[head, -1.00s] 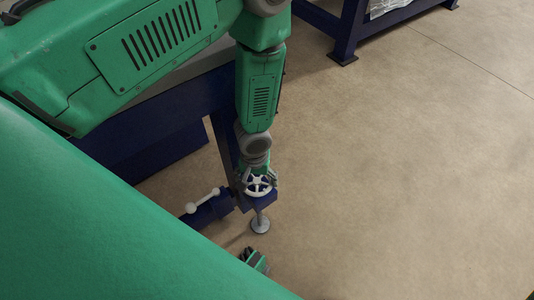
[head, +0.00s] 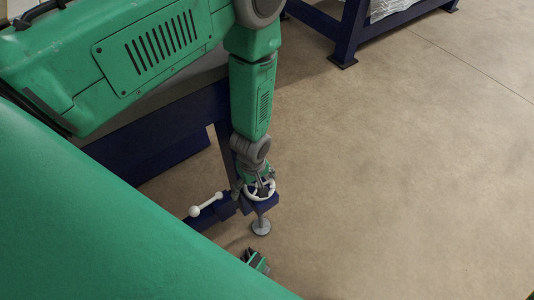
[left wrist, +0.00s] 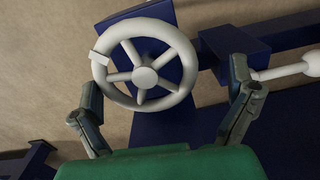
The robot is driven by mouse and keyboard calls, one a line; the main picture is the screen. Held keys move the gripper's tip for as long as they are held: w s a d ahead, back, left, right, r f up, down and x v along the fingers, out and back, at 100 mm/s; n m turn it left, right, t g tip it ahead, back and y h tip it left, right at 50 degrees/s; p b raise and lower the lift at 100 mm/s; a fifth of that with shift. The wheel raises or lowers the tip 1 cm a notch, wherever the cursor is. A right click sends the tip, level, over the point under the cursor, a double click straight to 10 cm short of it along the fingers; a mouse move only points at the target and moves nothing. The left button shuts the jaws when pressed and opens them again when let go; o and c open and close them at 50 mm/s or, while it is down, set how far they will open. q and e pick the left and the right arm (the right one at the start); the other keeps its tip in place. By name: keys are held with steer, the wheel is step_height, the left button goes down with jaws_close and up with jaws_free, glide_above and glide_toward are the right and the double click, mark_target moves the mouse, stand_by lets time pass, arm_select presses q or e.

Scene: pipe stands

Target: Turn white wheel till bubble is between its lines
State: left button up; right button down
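The white wheel (head: 259,190) is a spoked handwheel on top of a dark blue stand leg with a round metal foot (head: 261,226). In the left wrist view the wheel (left wrist: 145,76) shows whole, with a small block on its rim at left. My left gripper (head: 256,184) is over the wheel in the head view. In the left wrist view its two fingers (left wrist: 163,97) are spread wide, one at each lower side of the wheel; I cannot tell whether they touch the rim. The bubble and its lines do not show in any view.
A white handle with ball ends (head: 206,205) sits on a blue part left of the wheel. A blue frame (head: 349,35) stands at the back. A green and dark piece (head: 255,261), perhaps mine, shows low in the head view. The floor at right is clear.

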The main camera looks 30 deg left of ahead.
arm_select(q)
steer(key=shift+w+d, duration=0.15)
steer(key=shift+r+m+p, duration=0.1)
steer(key=shift+m+p, duration=0.25)
steer(key=shift+m, duration=0.65)
steer(key=m, duration=0.2)
steer(key=shift+w+d+m, duration=0.15)
steer(key=shift+m, duration=0.15)
steer(key=shift+w+d, duration=0.15)
steer(key=shift+d, duration=0.05)
